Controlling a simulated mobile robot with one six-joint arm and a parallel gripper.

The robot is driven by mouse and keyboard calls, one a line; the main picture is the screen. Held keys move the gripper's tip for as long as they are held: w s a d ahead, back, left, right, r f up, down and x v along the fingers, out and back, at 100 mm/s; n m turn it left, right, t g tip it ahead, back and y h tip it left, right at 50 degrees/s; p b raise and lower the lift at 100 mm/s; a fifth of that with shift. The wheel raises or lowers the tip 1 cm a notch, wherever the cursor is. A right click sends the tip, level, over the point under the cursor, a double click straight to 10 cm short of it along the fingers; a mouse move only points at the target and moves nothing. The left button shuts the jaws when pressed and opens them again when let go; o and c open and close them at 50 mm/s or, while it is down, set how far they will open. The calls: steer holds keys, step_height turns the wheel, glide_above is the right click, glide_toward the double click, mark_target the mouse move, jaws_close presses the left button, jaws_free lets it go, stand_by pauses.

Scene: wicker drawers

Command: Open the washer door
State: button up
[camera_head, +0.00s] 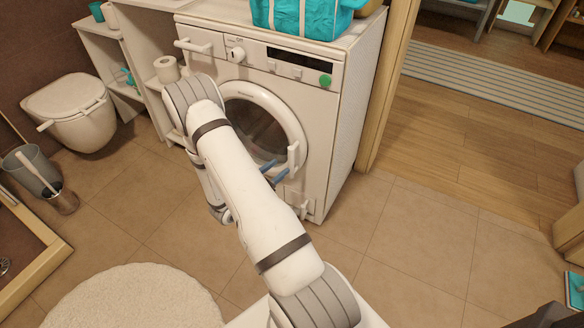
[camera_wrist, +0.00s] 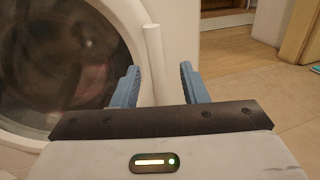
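The white washer (camera_head: 338,118) stands against the wall. Its round door (camera_head: 247,95) has dark glass and looks shut; the glass also fills the left of the wrist view (camera_wrist: 60,55). The white door handle (camera_head: 293,157) is an upright bar on the right side of the door. In the wrist view the handle (camera_wrist: 155,62) stands just beyond the blue fingertips, in line with the gap between them. My gripper (camera_wrist: 160,83) is open, with a finger to each side of the handle's lower end. In the head view its blue fingers (camera_head: 272,172) are just below the handle, partly hidden by my arm.
A turquoise bag (camera_head: 300,15) sits on the washer. A toilet (camera_head: 75,110) and a shelf (camera_head: 112,60) with paper rolls stand to the left. A wooden door frame (camera_head: 388,85) is close on the washer's right. The tiled floor (camera_head: 400,235) in front is clear; a round rug (camera_head: 130,298) lies at lower left.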

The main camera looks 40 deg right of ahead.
mark_target(291, 159)
steer(key=shift+n+t, duration=0.3)
steer(key=shift+n, duration=0.1)
steer(key=d, duration=0.2)
steer(key=w+d+f+b, duration=0.1)
steer(key=d, duration=0.2)
steer(key=w+d+f, duration=0.1)
steer(key=d, duration=0.1)
steer(key=shift+d+b, duration=0.3)
steer(key=shift+b, duration=0.05)
steer(key=shift+c, duration=0.6)
jaws_close()
